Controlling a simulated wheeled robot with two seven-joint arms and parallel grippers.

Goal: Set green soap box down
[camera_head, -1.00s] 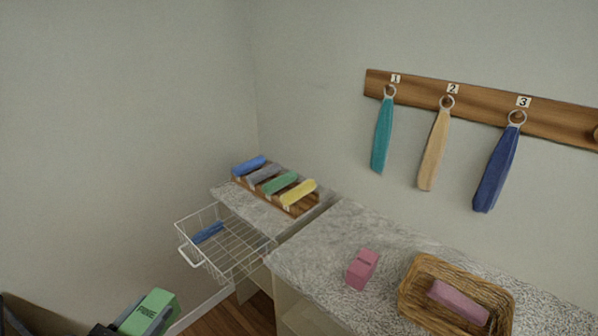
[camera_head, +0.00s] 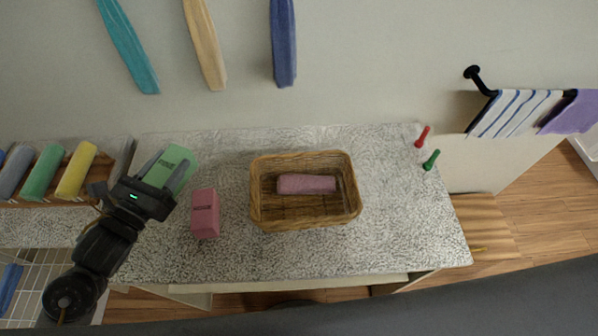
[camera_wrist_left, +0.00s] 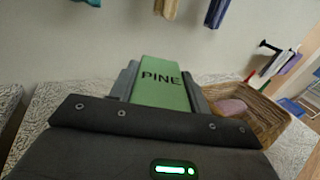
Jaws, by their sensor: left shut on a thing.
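The green soap box (camera_head: 172,165) is between the fingers of my left gripper (camera_head: 166,172), which is shut on it. In the left wrist view the green soap box (camera_wrist_left: 160,84) shows its "PINE" label, with a dark finger on each side. In the head view it is over the left part of the speckled counter (camera_head: 400,220), left of and behind the pink box. I cannot tell whether its underside touches the counter. My right gripper is not in view.
A pink box (camera_head: 205,213) stands close to the right of my left gripper. A wicker basket (camera_head: 305,222) holds a pink bar (camera_head: 306,184). Red (camera_head: 422,137) and green (camera_head: 431,160) small items lie at the right. Rolled towels (camera_head: 77,170) are at the left.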

